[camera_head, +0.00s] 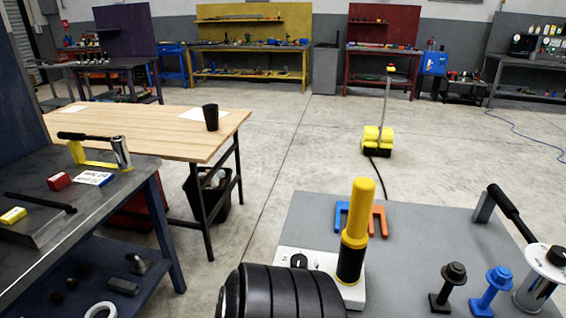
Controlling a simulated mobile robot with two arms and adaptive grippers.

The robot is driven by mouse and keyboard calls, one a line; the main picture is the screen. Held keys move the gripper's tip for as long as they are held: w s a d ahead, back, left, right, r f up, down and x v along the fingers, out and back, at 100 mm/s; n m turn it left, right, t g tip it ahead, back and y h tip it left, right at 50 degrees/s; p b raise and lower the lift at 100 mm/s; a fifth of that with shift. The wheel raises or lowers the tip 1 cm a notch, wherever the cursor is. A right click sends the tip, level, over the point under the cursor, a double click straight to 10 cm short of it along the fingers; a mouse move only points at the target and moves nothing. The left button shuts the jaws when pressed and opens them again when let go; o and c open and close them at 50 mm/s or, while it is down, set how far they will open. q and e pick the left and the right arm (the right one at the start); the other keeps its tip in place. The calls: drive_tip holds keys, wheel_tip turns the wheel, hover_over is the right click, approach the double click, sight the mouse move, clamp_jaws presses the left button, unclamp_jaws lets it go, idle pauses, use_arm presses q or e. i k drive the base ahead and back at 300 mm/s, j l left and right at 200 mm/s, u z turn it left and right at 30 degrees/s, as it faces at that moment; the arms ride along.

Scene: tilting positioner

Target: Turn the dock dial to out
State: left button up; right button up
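A white control box (322,264) sits at the near left part of the grey table (420,232). A small round black dial (298,261) is on its top, left of a tall yellow handle (357,205) with a black lower part. I take this knob to be the dock dial; its markings and pointer are too small to read. A black ribbed cylinder (285,292) fills the bottom centre and covers the box's near left part; I cannot tell what it belongs to. Neither of my grippers shows in the head view.
A blue fork-shaped piece (341,216) and an orange one (379,220) lie behind the yellow handle. A black bolt (448,285), a blue bolt (491,288) and a silver cylinder with a black lever (541,278) stand at right. The grey table's middle is clear.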

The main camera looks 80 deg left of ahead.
sight(297, 261)
drive_tip(key=u, duration=2.3)
